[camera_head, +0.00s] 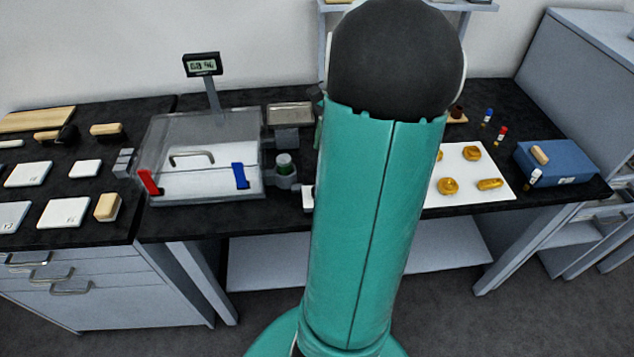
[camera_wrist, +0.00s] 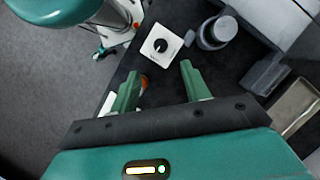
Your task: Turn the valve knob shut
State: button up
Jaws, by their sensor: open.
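The valve knob (camera_wrist: 162,46) is a small black round knob with a pointer, on a square white plate (camera_wrist: 150,56), in the wrist view. My gripper (camera_wrist: 160,72) is open, with its two green fingers apart and nothing between the tips. The knob lies just beyond the fingertips in the picture, roughly centred between them, and no contact shows. In the head view my arm hides most of the gripper and the knob. Only a sliver of a white block (camera_head: 308,198), probably the knob's plate, shows beside the arm at the bench's front.
A grey round fitting with a green-topped jar (camera_head: 284,165) stands left of the arm, beside a clear-covered balance (camera_head: 205,150). A white sheet with amber pieces (camera_head: 465,195) and a blue box (camera_head: 555,160) are to the right. An orange item (camera_wrist: 143,82) lies near the left finger.

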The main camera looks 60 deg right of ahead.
jog(key=x, duration=1.1)
jog(key=shift+f, duration=0.35)
jog(key=c, duration=1)
jog(key=shift+n, duration=0.5)
jog(key=n+g, duration=0.1)
jog(key=n, duration=0.1)
jog(key=n+g, duration=0.1)
jog(key=shift+w+n, duration=0.2)
jog(key=shift+n, duration=0.2)
jog(key=n+g+h, duration=0.1)
jog(key=n, duration=0.3)
jog(key=shift+w+n, duration=0.1)
jog(key=shift+n, duration=0.2)
jog(key=n+h, duration=0.1)
jog(key=n, duration=0.1)
jog(key=n+g, duration=0.1)
jog(key=n, duration=0.1)
jog(key=shift+a+r+h, duration=0.1)
jog(key=shift+a+h, duration=0.05)
jog(key=shift+h, duration=0.25)
jog(key=n+h, duration=0.1)
jog(key=n, duration=0.3)
jog(key=shift+a+n+g, duration=0.1)
jog(key=shift+n+g, duration=0.2)
jog(key=shift+g, duration=0.1)
jog(key=shift+h, duration=0.3)
